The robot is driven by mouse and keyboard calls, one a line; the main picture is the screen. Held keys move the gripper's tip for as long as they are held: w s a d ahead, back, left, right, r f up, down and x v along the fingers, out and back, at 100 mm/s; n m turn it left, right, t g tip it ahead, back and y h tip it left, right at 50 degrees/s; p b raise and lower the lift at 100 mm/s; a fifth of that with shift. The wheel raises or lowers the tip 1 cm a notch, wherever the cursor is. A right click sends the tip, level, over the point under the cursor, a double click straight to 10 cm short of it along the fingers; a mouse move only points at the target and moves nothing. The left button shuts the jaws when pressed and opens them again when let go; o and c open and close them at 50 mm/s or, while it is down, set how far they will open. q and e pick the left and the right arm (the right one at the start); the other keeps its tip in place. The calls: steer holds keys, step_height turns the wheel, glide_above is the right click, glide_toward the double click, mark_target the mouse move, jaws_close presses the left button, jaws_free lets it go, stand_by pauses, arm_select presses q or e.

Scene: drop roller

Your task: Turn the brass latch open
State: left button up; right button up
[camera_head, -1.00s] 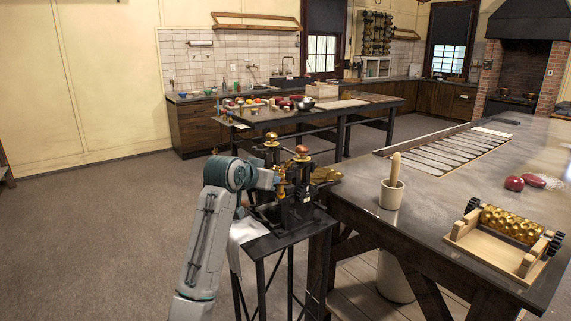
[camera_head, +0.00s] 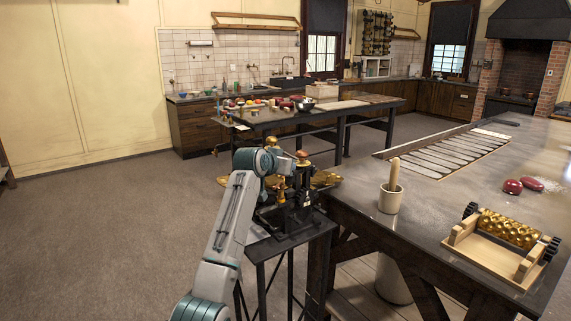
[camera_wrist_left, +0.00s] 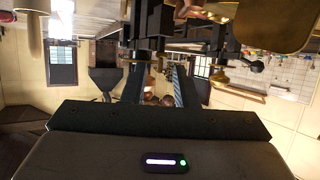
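The black drop roller machine (camera_head: 300,213) stands on a small dark stand beside the big table. It has brass fittings and a coppery top knob (camera_head: 302,154). A brass piece (camera_head: 281,184) on its near side may be the latch; I cannot tell its position. Brass parts (camera_wrist_left: 215,60) show just beyond. My right gripper is not in view.
The big table (camera_head: 430,215) on the right holds a mortar with pestle (camera_head: 391,199), red items (camera_head: 512,187) and a brass roller in a wooden frame (camera_head: 510,232). Another table (camera_head: 345,108) with bowls stands behind. The floor at left is clear.

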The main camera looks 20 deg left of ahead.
arm_select(q)
steer(key=shift+w+d+f, duration=0.1)
steer(key=shift+w, duration=0.15)
jaws_close()
